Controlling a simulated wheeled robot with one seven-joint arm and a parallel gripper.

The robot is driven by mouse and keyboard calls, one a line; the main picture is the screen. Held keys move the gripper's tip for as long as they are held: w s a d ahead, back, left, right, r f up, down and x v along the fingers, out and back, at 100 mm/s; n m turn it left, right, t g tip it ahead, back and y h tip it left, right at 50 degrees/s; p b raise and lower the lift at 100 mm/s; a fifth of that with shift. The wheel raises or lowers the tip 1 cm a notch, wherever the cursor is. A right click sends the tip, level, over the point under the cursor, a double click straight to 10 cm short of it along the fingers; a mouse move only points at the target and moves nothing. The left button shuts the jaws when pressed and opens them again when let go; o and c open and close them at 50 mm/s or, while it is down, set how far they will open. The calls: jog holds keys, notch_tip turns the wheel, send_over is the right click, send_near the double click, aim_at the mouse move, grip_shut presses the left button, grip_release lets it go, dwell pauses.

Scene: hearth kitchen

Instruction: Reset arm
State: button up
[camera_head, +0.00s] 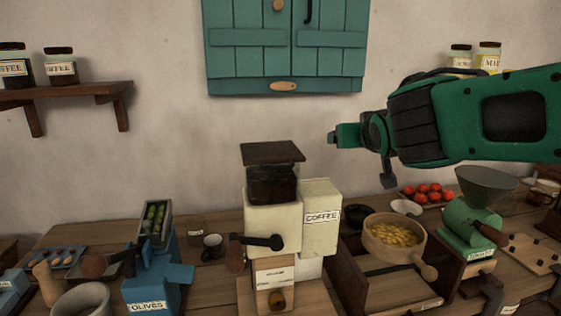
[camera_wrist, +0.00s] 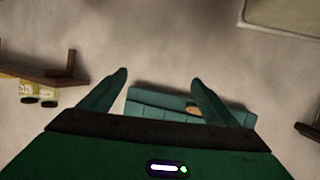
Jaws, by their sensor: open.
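My gripper (camera_head: 345,137) is raised above the counter, in front of the bare wall and to the right of and below the teal cabinet (camera_head: 287,62). In the wrist view its two teal fingers (camera_wrist: 162,95) stand wide apart with nothing between them but wall and cabinet behind. My green arm reaches in from the right edge of the head view. No object is held.
The wooden counter holds a cream coffee grinder (camera_head: 273,222), a blue olive press (camera_head: 158,268), a pan of yellow food (camera_head: 394,236), a green mill (camera_head: 471,225) and red tomatoes (camera_head: 428,192). A shelf (camera_head: 70,94) with jars hangs left. The air around my gripper is clear.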

jog(key=s+d+f+m+g+h, duration=0.2)
jog(key=s+d+f+g, duration=0.2)
jog(key=s+d+f, duration=0.45)
jog(key=s+d+f+m+g+h, duration=0.15)
jog(key=s+d+f+g, duration=0.35)
jog(key=d, duration=0.6)
jog(key=s+d+f+m+g+y, duration=0.1)
jog(key=s+f, duration=0.4)
jog(key=s, duration=0.7)
jog(key=s+d+f+m+g+y, duration=0.2)
jog(key=s+f, duration=0.4)
jog(key=s, duration=0.6)
jog(key=shift+d+g+y, duration=0.15)
jog(key=shift+g+y, duration=0.4)
jog(key=shift+g, duration=0.55)
jog(key=shift+w+f, duration=0.2)
jog(key=shift+w, duration=0.45)
jog(key=shift+c, duration=0.6)
